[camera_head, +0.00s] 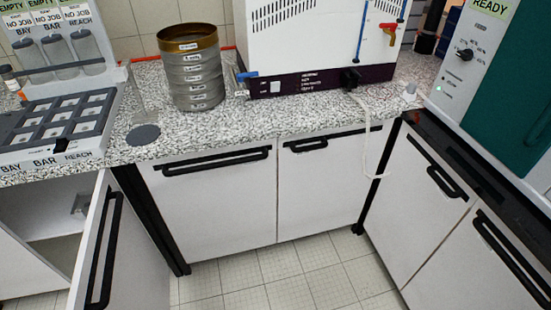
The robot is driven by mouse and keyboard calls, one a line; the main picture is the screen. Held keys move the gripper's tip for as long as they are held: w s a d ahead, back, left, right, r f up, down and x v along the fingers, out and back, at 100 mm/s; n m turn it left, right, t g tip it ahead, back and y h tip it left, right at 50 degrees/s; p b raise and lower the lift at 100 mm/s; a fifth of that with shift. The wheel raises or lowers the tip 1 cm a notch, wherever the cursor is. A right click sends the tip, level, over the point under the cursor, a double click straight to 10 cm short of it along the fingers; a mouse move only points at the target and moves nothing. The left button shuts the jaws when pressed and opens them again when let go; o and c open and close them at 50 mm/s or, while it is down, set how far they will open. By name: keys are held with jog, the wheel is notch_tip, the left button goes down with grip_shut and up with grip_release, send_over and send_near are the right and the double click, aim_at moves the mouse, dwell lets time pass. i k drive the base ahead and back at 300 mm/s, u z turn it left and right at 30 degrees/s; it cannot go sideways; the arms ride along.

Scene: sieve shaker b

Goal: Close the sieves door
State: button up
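A white cabinet door (139,262) with a long black vertical handle (104,250) stands open at the lower left. It swings out toward me from the cabinet (42,205) under the counter, and part of a shelf and a hinge show inside. The door's lower edge is cut off by the frame. No label shows on this door, so I cannot tell whether it is the sieves door. A stack of round metal sieves (194,78) with a brass top stands on the counter above. My gripper is not in view.
Closed white doors (220,210) with black handles stand in the middle and at the right. The speckled counter (225,130) holds a tray rack (50,128), a dark disc (143,134) and a white machine (300,45). The tiled floor (290,280) before the middle doors is clear.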

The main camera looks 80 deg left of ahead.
aim_at(118, 266)
jog(key=u, duration=1.1)
jog(key=k, duration=0.1)
jog(key=u, duration=3.05)
jog(key=i, duration=1)
jog(key=k, duration=0.7)
jog(key=z, duration=0.25)
